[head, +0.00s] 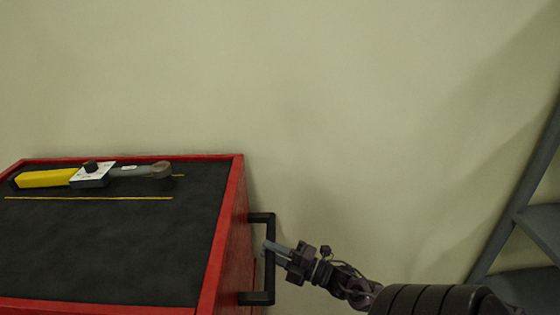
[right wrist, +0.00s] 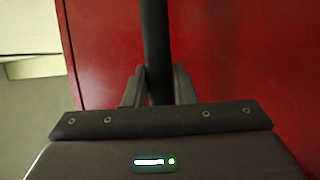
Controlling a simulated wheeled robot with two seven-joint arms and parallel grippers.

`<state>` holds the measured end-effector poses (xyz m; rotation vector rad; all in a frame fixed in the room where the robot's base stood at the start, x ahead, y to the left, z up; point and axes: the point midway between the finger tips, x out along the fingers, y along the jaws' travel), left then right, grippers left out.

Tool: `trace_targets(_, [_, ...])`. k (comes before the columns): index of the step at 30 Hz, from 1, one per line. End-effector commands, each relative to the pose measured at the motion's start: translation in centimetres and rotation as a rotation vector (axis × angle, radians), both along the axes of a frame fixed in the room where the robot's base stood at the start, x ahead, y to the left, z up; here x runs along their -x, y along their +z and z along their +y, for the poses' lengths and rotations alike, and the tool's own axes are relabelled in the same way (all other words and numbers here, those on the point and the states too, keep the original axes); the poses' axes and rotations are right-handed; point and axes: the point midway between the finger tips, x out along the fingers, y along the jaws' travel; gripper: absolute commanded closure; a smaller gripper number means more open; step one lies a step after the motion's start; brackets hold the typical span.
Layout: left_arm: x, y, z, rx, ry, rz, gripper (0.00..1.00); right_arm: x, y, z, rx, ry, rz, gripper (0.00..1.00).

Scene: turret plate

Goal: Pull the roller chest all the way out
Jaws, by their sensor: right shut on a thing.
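The red roller chest (head: 225,262) stands at the lower left of the head view, with a black mat (head: 110,250) on its top. Its black bar handle (head: 262,217) sticks out from its right side. My right gripper (head: 268,246) comes in from the right and is shut on the handle's bar. In the right wrist view the fingers (right wrist: 159,85) are on both sides of the dark bar (right wrist: 155,40), in front of the red chest side (right wrist: 235,60). My left gripper is not in view.
A yellow and grey wrench-like tool (head: 95,174) lies on the mat near its far edge, above a thin yellow line. A plain pale wall (head: 350,110) is behind. A grey shelf frame (head: 515,205) stands at the far right.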

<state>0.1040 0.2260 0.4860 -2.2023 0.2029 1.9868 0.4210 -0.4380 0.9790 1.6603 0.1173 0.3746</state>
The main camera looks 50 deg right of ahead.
Motion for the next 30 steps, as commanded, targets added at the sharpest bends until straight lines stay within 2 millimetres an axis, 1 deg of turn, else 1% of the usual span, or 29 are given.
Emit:
trace_targets(1, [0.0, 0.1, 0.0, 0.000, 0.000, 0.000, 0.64, -0.4, 1.3, 0.2, 0.002, 0.009, -0.029, 1.00])
trace_targets(4, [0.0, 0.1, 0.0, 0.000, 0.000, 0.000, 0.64, -0.5, 1.3, 0.2, 0.002, 0.009, -0.029, 1.00])
trace_targets(5, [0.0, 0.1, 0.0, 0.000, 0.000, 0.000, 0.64, -0.5, 1.3, 0.2, 0.002, 0.009, -0.029, 0.74])
trace_targets(9, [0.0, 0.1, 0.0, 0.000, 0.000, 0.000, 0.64, -0.4, 1.1, 0.2, 0.002, 0.008, -0.027, 0.55])
trace_targets(17, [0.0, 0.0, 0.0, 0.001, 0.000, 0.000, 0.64, -0.2, 0.7, 0.1, -0.001, 0.005, -0.015, 0.55])
trace_targets(20, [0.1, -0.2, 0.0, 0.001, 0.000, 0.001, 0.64, 0.4, 0.3, 0.0, -0.001, 0.005, -0.013, 0.55])
trace_targets(23, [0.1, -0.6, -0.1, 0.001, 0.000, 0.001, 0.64, 1.7, -0.1, -0.4, 0.000, 0.005, -0.010, 0.55])
trace_targets(30, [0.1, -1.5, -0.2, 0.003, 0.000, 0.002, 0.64, 5.5, -0.6, -1.4, 0.000, 0.008, -0.014, 0.55])
